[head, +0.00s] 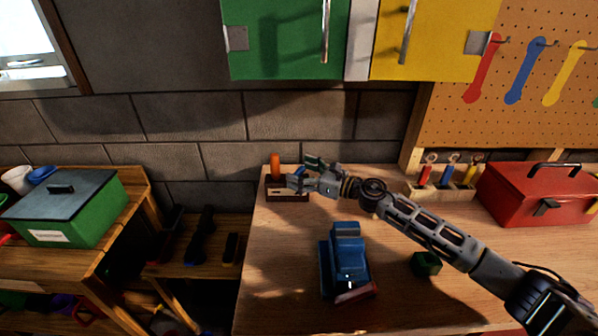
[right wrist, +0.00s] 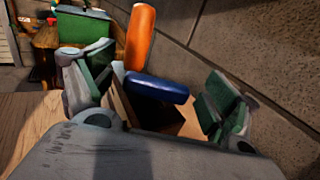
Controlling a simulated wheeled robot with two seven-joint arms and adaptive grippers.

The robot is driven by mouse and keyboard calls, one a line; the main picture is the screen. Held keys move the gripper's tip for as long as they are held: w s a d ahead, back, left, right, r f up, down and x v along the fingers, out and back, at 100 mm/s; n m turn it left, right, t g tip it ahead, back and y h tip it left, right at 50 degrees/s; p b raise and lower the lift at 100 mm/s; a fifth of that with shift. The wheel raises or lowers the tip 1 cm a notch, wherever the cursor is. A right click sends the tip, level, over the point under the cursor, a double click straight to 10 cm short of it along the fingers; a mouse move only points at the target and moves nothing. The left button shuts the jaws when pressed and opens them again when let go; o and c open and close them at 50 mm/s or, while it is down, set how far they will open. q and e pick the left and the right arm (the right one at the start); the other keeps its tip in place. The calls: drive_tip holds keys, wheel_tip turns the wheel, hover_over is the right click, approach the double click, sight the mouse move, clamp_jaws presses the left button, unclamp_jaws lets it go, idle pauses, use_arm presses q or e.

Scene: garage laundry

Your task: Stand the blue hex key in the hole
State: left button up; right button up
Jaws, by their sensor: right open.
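The blue hex key (right wrist: 157,87) shows its thick blue handle between the green pads of my right gripper in the right wrist view. The handle leans far over, nearly level; its shaft is hidden. In the head view a bit of it (head: 298,171) shows beside the gripper. My right gripper (head: 309,172) is open, with a finger on either side of the handle; I cannot tell if either touches it. Below is a small dark wooden holder (head: 287,196) at the back left of the bench. An orange-handled key (head: 275,167) stands upright in it. The hole is hidden. My left gripper is out of view.
A blue vise (head: 345,258) stands in front of the holder. A small green block (head: 425,264) lies under my right arm. A tool rack (head: 440,188) and a red toolbox (head: 535,193) stand at the back right. The wall is close behind the holder.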

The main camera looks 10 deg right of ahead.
drive_tip(key=v, duration=0.7)
idle(0.7)
drive_tip(key=shift+s+d, duration=0.1)
drive_tip(key=shift+r, duration=0.1)
idle(1.0)
